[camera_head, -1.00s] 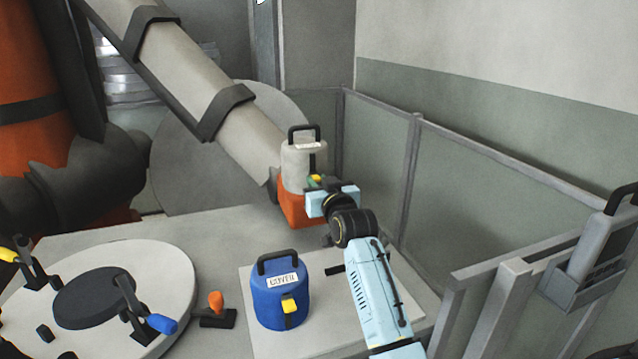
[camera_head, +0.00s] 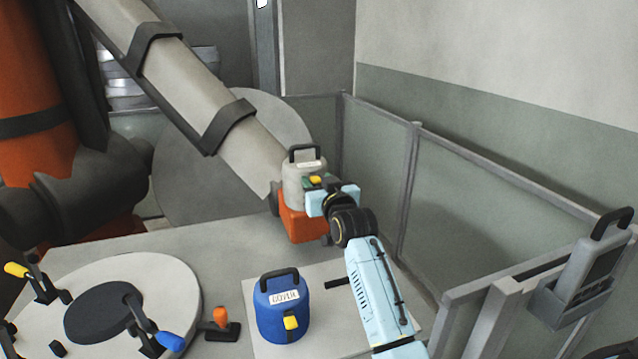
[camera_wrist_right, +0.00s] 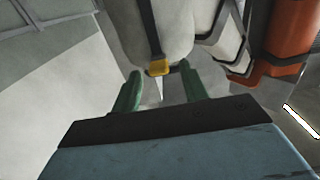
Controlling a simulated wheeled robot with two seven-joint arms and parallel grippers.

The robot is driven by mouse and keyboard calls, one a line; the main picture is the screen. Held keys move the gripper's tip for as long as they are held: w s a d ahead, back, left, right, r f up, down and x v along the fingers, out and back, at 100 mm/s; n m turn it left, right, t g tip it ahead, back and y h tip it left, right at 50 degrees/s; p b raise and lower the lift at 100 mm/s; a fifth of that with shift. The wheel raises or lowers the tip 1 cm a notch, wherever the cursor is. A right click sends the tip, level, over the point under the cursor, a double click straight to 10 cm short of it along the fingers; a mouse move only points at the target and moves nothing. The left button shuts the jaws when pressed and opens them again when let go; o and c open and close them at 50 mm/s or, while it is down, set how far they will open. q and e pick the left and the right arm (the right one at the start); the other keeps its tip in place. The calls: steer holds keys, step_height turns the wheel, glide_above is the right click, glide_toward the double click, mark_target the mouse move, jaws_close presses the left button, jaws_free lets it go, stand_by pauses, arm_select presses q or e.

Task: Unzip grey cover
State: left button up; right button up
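The grey cover (camera_head: 296,192), with a black handle and a white label, stands over an orange base (camera_head: 303,226) behind the blue cover. My right gripper (camera_head: 318,183) is at its right front side, at the yellow zip tab (camera_head: 315,180). In the right wrist view, the yellow tab (camera_wrist_right: 159,67) hangs on a dark strip against the pale cover (camera_wrist_right: 174,28). The green fingers of the right gripper (camera_wrist_right: 160,76) are spread on either side of it, with visible gaps. The fingers partly hide the zip in the head view. My left gripper is not in view.
A blue cover (camera_head: 284,319) with a yellow tab stands on a pale board (camera_head: 350,318) in front. A round plate (camera_head: 170,290) with clamps is on the left. A large orange and grey robot arm (camera_head: 190,75) is behind. Grey fence panels (camera_head: 480,220) run along the right.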

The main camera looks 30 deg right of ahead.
steer(key=v, duration=1.3)
steer(key=shift+s, duration=0.2)
